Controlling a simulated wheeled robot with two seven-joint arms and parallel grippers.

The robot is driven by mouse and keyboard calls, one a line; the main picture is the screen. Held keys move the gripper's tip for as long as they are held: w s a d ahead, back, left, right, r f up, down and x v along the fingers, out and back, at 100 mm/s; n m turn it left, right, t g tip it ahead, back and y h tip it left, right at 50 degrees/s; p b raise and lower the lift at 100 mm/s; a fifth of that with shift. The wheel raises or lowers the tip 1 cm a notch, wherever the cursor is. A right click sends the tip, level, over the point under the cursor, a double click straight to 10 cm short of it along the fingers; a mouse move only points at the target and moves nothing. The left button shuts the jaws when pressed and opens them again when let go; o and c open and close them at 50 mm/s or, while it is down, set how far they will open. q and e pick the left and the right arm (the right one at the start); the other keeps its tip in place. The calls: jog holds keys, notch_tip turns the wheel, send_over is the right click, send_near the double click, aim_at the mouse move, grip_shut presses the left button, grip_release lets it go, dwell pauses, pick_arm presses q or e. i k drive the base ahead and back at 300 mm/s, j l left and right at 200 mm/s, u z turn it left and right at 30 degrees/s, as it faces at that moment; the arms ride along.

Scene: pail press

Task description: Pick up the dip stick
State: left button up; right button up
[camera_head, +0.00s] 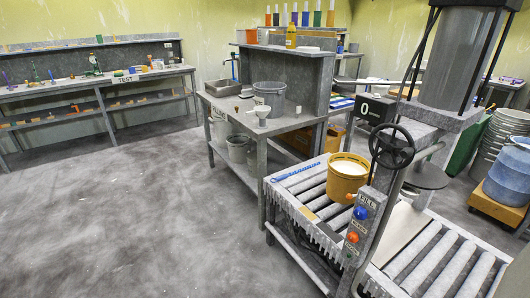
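A thin blue stick (297,171), possibly the dip stick, lies on the left end of the roller conveyor (313,189). It is too small for me to be sure what it is. It lies left of an orange pail (346,178) with pale contents, apart from it. The pail stands upright on the rollers beside the press column. Neither of my grippers shows in the head view.
The press has a handwheel (392,146) and a control panel (362,226) with coloured buttons. A grey workbench (228,105) with a clear bucket (269,98) and a white funnel (262,113) adjoins the conveyor. The floor (120,210) at left is clear.

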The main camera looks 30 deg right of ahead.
aim_at(284, 177)
jog(key=i+z, duration=0.35)
jog(key=i, duration=0.15)
jog(key=i+j+z, duration=0.1)
jog(key=i+z, duration=0.3)
jog(key=i+j+z, duration=0.35)
jog(key=i, duration=0.25)
